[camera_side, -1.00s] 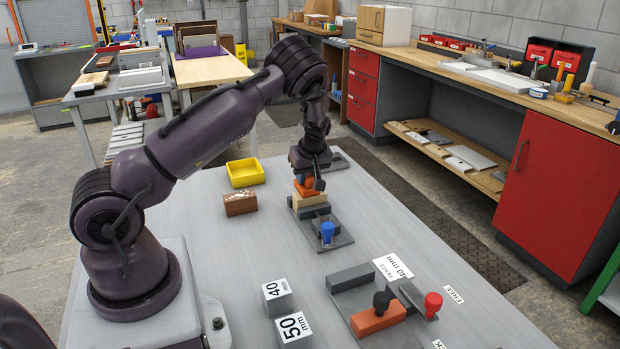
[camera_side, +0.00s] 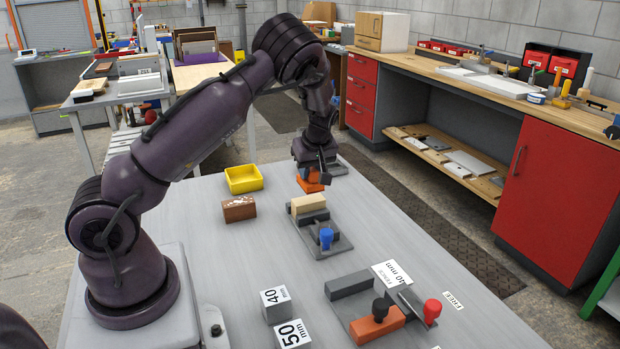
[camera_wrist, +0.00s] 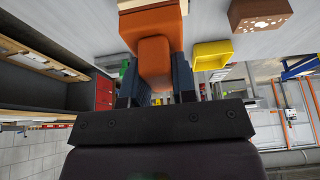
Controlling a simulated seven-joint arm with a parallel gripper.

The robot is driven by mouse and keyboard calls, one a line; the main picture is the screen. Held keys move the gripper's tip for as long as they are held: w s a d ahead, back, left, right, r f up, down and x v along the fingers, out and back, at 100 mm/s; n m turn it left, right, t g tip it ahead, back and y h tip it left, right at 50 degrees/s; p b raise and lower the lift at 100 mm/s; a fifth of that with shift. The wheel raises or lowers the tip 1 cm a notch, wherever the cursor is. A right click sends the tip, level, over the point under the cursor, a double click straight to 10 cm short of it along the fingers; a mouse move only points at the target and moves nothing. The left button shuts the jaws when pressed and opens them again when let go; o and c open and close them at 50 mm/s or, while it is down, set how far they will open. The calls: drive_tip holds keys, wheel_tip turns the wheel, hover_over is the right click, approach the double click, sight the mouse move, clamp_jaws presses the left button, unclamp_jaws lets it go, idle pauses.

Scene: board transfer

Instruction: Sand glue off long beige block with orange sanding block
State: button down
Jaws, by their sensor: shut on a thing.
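The long beige block (camera_side: 308,204) sits in a grey fixture (camera_side: 331,243) with a blue knob, at the middle of the table in the side view. Its end also shows at the top edge of the wrist view (camera_wrist: 135,4). My gripper (camera_side: 313,174) is shut on the orange sanding block (camera_side: 312,186), just beyond the far end of the beige block. In the wrist view the sanding block (camera_wrist: 155,35) stands out from between the dark fingers. I cannot tell whether it touches the beige block. No glue can be made out on the beige block.
A brown block with white patches (camera_side: 239,209) and a yellow bin (camera_side: 244,179) stand left of the fixture. Nearer are a fence jig (camera_side: 349,283) holding another orange block (camera_side: 377,325), and grey gauge blocks (camera_side: 277,312). Table between is clear.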

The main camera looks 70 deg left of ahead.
drive_tip(key=shift+r, duration=1.5)
